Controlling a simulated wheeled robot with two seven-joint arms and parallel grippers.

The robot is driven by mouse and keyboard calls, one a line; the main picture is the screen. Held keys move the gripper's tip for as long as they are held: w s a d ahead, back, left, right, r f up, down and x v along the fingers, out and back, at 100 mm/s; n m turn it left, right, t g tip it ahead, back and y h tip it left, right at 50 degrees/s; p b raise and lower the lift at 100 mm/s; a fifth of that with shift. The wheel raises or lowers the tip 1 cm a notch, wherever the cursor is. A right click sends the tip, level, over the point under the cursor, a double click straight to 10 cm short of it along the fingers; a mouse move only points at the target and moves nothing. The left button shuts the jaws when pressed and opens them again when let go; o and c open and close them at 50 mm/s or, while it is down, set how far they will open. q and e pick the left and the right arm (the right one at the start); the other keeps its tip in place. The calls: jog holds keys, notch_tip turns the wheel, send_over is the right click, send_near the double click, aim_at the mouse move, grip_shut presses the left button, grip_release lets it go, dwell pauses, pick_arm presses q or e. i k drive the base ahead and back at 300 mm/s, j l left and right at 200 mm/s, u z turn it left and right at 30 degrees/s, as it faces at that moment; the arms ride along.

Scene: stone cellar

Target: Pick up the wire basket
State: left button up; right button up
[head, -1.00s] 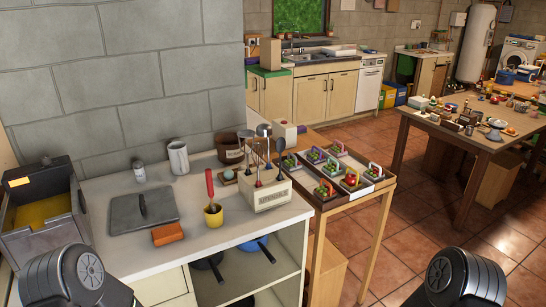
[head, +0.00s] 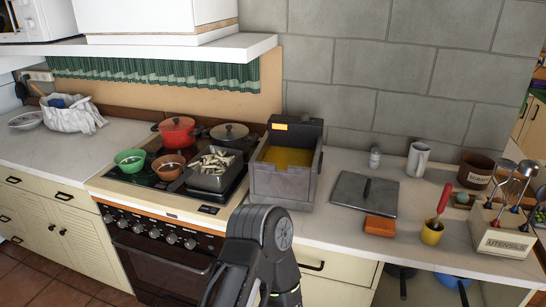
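A dark grey basket (head: 213,178) heaped with pale stick-like pieces sits on the right part of the stove top, and it looks like the wire basket, though its mesh is too small to make out. It stands just left of a grey deep fryer (head: 284,183) with yellow oil inside. One of my arms rises from the bottom middle, in front of the fryer and stove. Neither of my grippers shows, and nothing is seen holding the basket.
A red pot (head: 177,134), a dark lidded pan (head: 229,133), a green bowl (head: 130,160) and a brown bowl (head: 168,167) crowd the stove. A grey lid (head: 365,194) and orange sponge (head: 380,226) lie right of the fryer. A white shelf (head: 150,48) overhangs the stove.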

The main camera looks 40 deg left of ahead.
aim_at(214, 168)
jog(key=u, duration=1.1)
jog(key=i+j, duration=0.05)
